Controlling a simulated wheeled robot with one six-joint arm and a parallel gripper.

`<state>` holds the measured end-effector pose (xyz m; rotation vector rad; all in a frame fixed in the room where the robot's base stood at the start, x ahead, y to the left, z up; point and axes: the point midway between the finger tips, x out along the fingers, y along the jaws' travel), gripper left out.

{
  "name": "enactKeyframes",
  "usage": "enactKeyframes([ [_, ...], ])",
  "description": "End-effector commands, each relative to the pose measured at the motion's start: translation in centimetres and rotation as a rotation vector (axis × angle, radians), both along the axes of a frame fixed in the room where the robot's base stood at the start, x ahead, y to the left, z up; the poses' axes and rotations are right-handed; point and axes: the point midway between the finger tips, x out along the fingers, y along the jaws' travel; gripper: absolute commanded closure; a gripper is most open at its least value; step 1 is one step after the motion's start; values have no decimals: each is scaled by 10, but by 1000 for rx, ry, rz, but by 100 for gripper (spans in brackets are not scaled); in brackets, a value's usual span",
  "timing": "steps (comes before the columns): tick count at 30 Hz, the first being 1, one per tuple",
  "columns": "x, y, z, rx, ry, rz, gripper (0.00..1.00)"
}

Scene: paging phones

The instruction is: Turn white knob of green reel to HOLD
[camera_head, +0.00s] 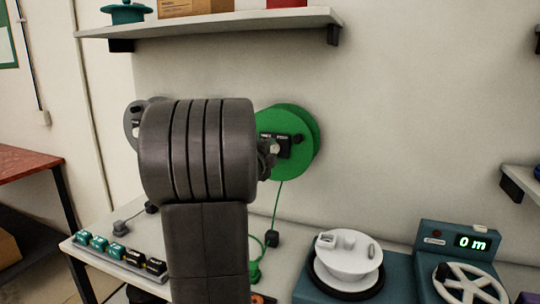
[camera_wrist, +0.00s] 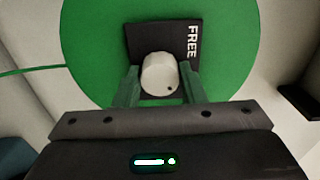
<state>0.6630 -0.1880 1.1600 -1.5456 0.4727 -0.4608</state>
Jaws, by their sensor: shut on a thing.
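The green reel (camera_head: 306,130) is mounted on the wall, partly hidden behind my arm in the head view. It fills much of the wrist view (camera_wrist: 90,40) as a green disc. A black label plate (camera_wrist: 150,36) on it shows the word FREE at its right side; other wording is hidden or out of sight. The white knob (camera_wrist: 159,72) with a small dark dot near its lower right sits in front of the plate. My gripper (camera_wrist: 160,86) is shut on the white knob, one finger on each side of it. In the head view, my gripper (camera_head: 268,150) is mostly hidden by my arm.
A grey reel (camera_head: 131,118) is on the wall to the left, partly behind my arm. A green cord (camera_head: 275,205) hangs from the green reel to the bench. A white drum (camera_head: 348,258) and a teal counter (camera_head: 455,240) reading 0 m stand right. A shelf (camera_head: 230,22) is above.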

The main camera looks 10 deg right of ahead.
Motion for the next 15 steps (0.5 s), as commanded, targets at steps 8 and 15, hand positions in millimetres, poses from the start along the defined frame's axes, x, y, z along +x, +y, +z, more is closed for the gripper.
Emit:
enactKeyframes([
  [8,0,0,-1,35,-21,-1,86],
  [15,0,0,-1,38,-23,-1,86],
])
